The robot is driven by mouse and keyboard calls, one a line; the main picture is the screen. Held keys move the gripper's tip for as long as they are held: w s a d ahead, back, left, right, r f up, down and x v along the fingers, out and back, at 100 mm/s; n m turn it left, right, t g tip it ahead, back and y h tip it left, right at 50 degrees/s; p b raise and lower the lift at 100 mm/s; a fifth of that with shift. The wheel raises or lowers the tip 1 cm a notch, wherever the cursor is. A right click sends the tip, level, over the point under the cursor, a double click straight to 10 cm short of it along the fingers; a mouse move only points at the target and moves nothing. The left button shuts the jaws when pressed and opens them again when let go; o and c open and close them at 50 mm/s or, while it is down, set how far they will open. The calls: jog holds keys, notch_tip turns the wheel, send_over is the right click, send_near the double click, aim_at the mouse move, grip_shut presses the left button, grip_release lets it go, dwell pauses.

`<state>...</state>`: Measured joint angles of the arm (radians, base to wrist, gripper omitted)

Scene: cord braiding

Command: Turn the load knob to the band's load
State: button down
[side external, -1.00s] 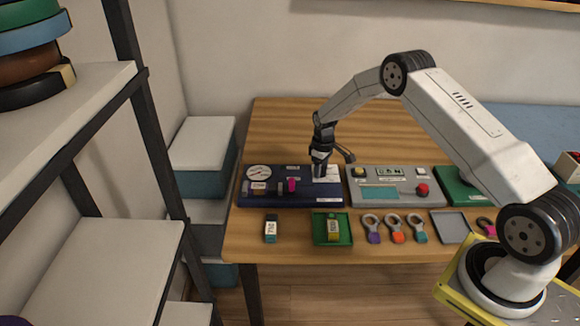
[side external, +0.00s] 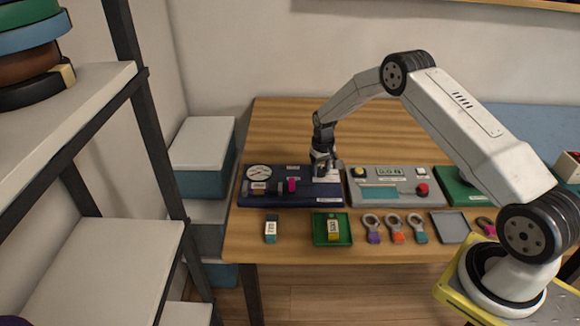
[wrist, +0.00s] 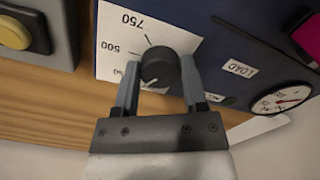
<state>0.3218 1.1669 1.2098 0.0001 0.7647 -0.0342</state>
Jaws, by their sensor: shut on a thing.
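The load knob (wrist: 160,64) is round and black on a white dial plate (wrist: 112,28) marked 750 and 500; a third mark is partly hidden. A light line shows on the knob's lower side in the wrist view. My gripper (wrist: 158,82) is shut on the knob, one finger on each side. In the side view my gripper (side external: 325,174) hides the knob at the right end of the dark blue panel (side external: 270,202).
A white gauge (wrist: 281,99) with a red needle and a LOAD label (wrist: 238,68) sit beside the knob. A grey panel (side external: 410,201) with a red button stands close on the right. Several ringed tools (side external: 396,236) lie in front.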

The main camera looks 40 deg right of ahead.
aim_at(321, 170)
jog(key=shift+m, duration=1.7)
jog(key=shift+c, duration=0.7)
grip_release()
jog(key=shift+r, duration=0.15)
jog(key=shift+r, duration=3.8)
notch_tip(321, 170, up, 7)
